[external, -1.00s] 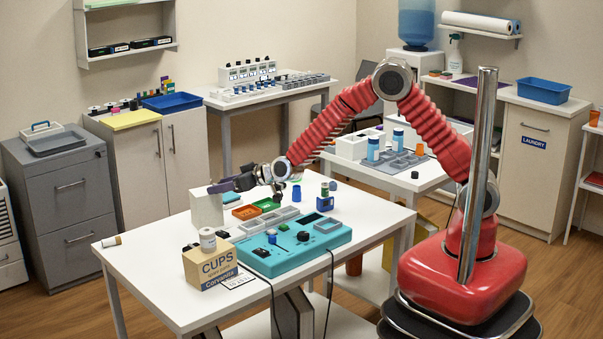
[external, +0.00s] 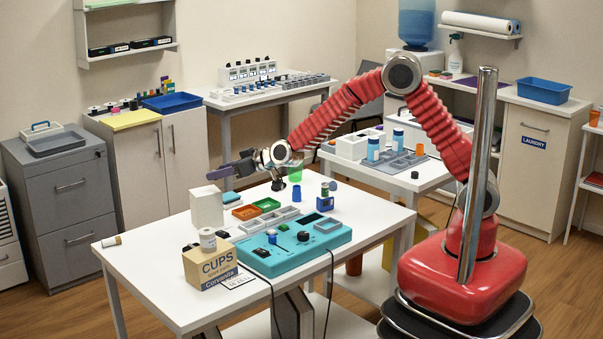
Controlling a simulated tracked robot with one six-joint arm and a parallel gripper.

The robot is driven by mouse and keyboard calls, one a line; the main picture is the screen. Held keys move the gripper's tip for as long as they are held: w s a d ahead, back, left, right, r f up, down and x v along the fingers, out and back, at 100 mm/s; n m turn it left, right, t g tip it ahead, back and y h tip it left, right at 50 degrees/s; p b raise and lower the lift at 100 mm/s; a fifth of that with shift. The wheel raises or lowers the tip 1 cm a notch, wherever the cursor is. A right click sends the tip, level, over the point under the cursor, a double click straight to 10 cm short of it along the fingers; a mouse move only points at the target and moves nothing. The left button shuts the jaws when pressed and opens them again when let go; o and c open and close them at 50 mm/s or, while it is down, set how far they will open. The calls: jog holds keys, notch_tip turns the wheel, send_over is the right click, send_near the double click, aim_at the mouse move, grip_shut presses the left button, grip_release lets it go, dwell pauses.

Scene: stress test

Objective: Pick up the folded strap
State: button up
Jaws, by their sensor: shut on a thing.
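My gripper (external: 222,172) is shut, pointing left, and is raised above the far left part of the white table. A dark purple-grey piece (external: 213,175) at its fingertips looks like the folded strap. It is small and hard to tell apart from the dark fingers. The gripper is above and slightly right of an upright white box (external: 206,208), clear of the tabletop.
The table's left side is mostly clear.

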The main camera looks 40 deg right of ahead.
notch_tip(320, 180, up, 5)
jog(key=shift+r, duration=0.15)
dwell(0.6)
jog(key=shift+w+d+f, duration=0.2)
jog(key=shift+w+d, duration=0.2)
jog(key=shift+d, duration=0.2)
jog(key=shift+w+d+f, duration=0.15)
jog(key=shift+w+d, duration=0.25)
jog(key=shift+d, duration=0.2)
jog(key=shift+w+a+r+n+g+y, duration=0.1)
jog(key=shift+w+r+n+g+y, duration=0.15)
jog(key=shift+w+r+n+y, duration=0.25)
jog(key=shift+w+a+r+n+g+y, duration=0.1)
jog(key=shift+w+r+n+g+y, duration=0.15)
jog(key=shift+w, duration=0.45)
jog(key=shift+w+a+r+n+g+y, duration=0.1)
jog(key=shift+w+r+n+g+y, duration=0.15)
jog(key=shift+w+n+y, duration=0.25)
jog(key=shift+w+a+r, duration=0.1)
jog(key=shift+w, duration=0.1)
